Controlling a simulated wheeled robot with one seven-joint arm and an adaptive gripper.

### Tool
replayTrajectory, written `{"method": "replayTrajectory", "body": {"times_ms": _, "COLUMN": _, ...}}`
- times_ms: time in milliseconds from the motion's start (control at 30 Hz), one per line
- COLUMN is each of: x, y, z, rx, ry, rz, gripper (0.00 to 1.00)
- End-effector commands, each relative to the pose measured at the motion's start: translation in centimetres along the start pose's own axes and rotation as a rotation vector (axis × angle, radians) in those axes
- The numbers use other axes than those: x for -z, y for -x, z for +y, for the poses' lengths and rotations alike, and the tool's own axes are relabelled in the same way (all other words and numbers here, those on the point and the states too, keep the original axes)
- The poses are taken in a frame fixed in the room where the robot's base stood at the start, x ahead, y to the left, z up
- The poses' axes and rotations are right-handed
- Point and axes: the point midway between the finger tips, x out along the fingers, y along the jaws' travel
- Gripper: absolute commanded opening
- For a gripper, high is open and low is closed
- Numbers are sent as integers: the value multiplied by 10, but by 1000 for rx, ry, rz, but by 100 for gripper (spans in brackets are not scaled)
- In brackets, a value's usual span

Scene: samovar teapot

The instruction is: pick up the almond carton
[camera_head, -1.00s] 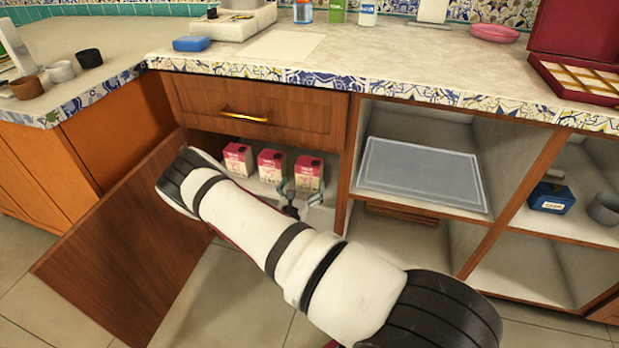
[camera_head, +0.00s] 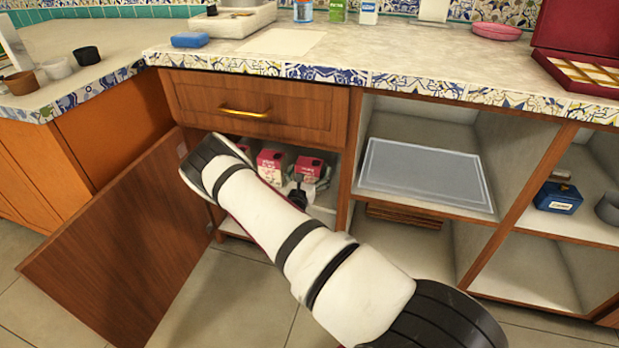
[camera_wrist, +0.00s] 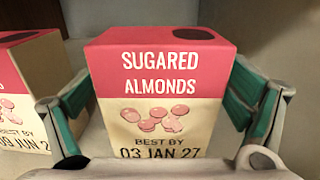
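The almond carton (camera_wrist: 155,80) is a pink and cream box labelled "SUGARED ALMONDS", upright in the wrist view. In the head view it is the rightmost pink carton (camera_head: 308,164) in the open cabinet under the drawer. My gripper (camera_wrist: 160,108) is open, with one green-grey finger on each side of the carton. Narrow gaps seem to show between the fingers and its sides; whether either finger touches is unclear. The gripper's palm hides the carton's lower front. In the head view my gripper (camera_head: 307,181) is small and partly hidden by my arm.
A similar carton (camera_head: 270,163) stands just left, also in the wrist view (camera_wrist: 28,85); another (camera_head: 243,150) is mostly hidden by my arm. The open cabinet door (camera_head: 120,245) stands at left. A drawer (camera_head: 265,110) is above, a divider (camera_head: 347,160) at right.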

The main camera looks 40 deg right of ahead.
Motion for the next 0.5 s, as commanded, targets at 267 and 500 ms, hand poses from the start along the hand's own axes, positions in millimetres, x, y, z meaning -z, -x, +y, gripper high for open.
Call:
{"method": "replayTrajectory", "body": {"times_ms": 267, "x": 0, "y": 0, "z": 0, "rx": 0, "ry": 0, "rz": 0, "gripper": 33}}
{"method": "replayTrajectory", "body": {"times_ms": 500, "x": 0, "y": 0, "z": 0, "rx": 0, "ry": -1, "rz": -1, "gripper": 33}}
